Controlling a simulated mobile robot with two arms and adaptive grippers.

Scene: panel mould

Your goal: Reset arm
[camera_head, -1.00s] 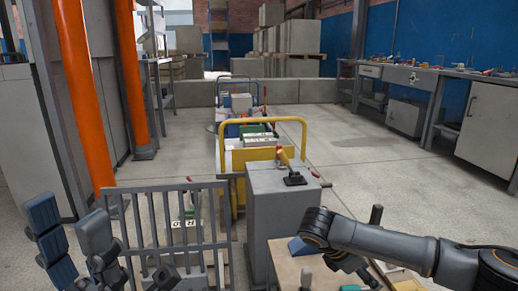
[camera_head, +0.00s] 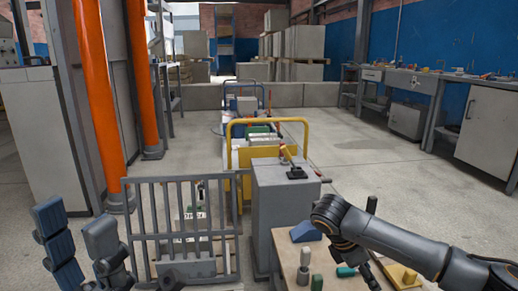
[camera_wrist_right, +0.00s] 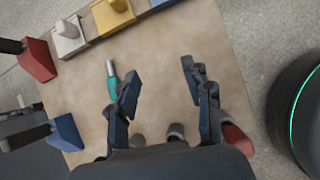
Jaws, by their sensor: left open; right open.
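My left gripper (camera_head: 80,245) is at the lower left of the head view, open and empty. It is in front of a grey barred frame (camera_head: 180,200), touching nothing that I can see. My right arm comes in from the right over a small brown-topped bench. In the right wrist view my right gripper (camera_wrist_right: 158,84) is open above the bench top (camera_wrist_right: 165,50), with nothing between its fingers. A teal-handled tool (camera_wrist_right: 112,82) lies on the bench just left of the left finger.
The bench also holds a yellow float (camera_wrist_right: 112,14), a grey float (camera_wrist_right: 68,38), a red block (camera_wrist_right: 38,60) and a blue block (camera_wrist_right: 66,132). A grey cabinet (camera_head: 282,220) stands behind the bench. Orange posts (camera_head: 97,90) stand at left. Open floor lies at right (camera_head: 370,165).

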